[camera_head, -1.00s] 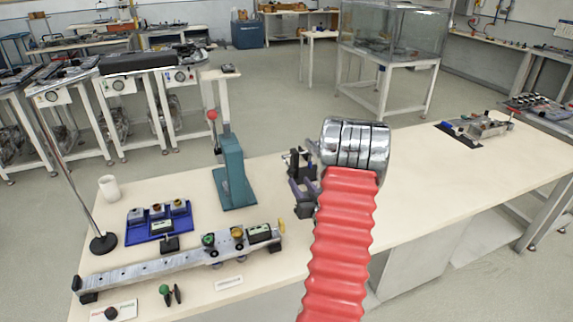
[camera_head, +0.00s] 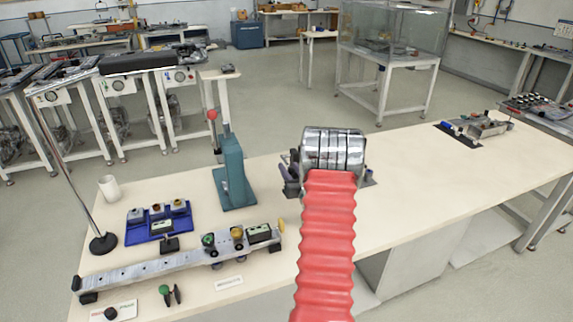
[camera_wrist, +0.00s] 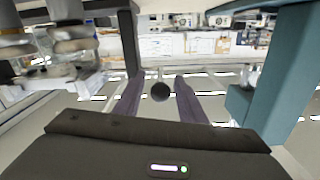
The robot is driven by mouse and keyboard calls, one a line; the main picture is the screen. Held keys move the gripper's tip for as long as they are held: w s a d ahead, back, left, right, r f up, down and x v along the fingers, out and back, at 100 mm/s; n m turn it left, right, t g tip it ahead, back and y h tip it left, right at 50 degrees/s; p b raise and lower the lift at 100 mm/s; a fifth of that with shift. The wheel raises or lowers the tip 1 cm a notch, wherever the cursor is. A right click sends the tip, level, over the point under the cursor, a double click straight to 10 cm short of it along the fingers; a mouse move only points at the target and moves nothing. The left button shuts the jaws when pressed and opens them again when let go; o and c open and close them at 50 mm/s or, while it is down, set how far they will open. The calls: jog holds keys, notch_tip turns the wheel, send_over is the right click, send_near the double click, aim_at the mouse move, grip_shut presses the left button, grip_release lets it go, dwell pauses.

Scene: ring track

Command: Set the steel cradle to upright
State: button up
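I cannot pick out the steel cradle with certainty. A grey metal holder (camera_head: 488,127) stands on a dark mat at the right end of the table. A long grey metal rail (camera_head: 160,268) lies at the front left, with green-topped and amber-topped parts and a small dark box on its right half. My gripper (camera_head: 289,170) is above the middle of the table, partly hidden by my arm. In the wrist view its two purple-grey fingers (camera_wrist: 158,84) are apart with a gap between them. A dark round thing (camera_wrist: 160,91) shows in that gap, apparently ungripped.
A teal press (camera_head: 234,180) with a red-knobbed lever stands left of my gripper; a teal post (camera_wrist: 285,70) is close at right in the wrist view. A blue tray (camera_head: 160,237), white cup (camera_head: 109,187) and tall rod stand (camera_head: 104,243) are at left.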

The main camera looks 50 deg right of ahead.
aim_at(281, 156)
jog(key=shift+x, duration=1.95)
grip_shut()
jog(key=shift+d, duration=0.1)
